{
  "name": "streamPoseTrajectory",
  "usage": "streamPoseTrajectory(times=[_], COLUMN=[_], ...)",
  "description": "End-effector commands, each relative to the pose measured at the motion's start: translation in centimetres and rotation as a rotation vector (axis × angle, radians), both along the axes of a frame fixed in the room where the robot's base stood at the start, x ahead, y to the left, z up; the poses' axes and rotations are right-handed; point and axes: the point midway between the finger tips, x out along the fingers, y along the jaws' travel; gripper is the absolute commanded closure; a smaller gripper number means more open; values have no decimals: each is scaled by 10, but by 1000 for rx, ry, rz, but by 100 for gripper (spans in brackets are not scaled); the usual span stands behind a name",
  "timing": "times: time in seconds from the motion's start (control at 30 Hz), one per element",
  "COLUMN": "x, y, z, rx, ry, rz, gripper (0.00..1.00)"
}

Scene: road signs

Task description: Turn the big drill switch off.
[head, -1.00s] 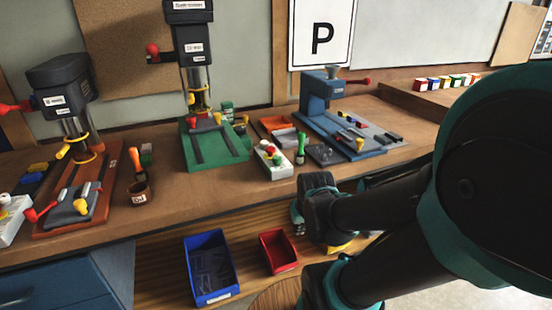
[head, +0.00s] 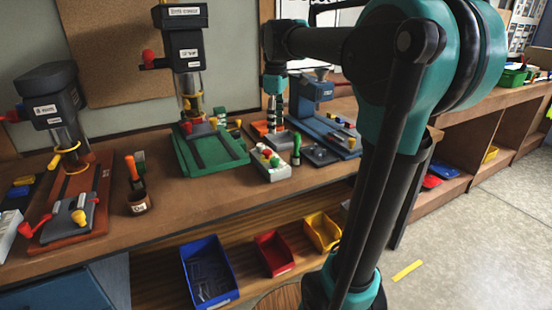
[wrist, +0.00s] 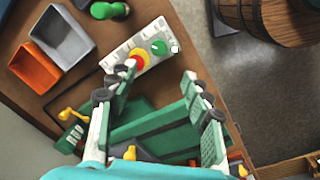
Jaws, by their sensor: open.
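The big drill (head: 188,50) stands upright on a green base (head: 210,152) at the back centre in the head view. A light grey switch box (head: 270,165) sits on the bench right of that base. In the wrist view the box (wrist: 150,36) carries a red and yellow knob (wrist: 138,62) and a green round button (wrist: 159,47). My gripper (wrist: 158,86) is open and empty, its fingers spread, with the box beyond the tips and green machine parts between and below them. In the head view my gripper (head: 273,112) points down behind the box, its tips partly hidden.
A smaller drill (head: 50,95) stands at left and a blue machine (head: 308,95) at right. An orange tray (wrist: 32,68) and grey tray (wrist: 60,38) lie near the box. Coloured bins (head: 208,270) sit below the bench.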

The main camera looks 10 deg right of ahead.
Motion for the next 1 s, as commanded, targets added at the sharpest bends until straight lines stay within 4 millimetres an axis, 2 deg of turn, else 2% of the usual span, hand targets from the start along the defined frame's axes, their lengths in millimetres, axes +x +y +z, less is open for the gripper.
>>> streamPoseTrajectory(times=[0.03,0.13,0.23,0.33,0.47,1.0], x=[5,9,10,10,11,16], y=[3,5,6,6,6,4], z=[14,31,35,29,9,-97], rx=[-5,-12,-14,-14,-14,-14], ry=[12,30,37,37,37,37], rz=[44,106,131,135,134,132], gripper=[51,51,51,51,51,51])
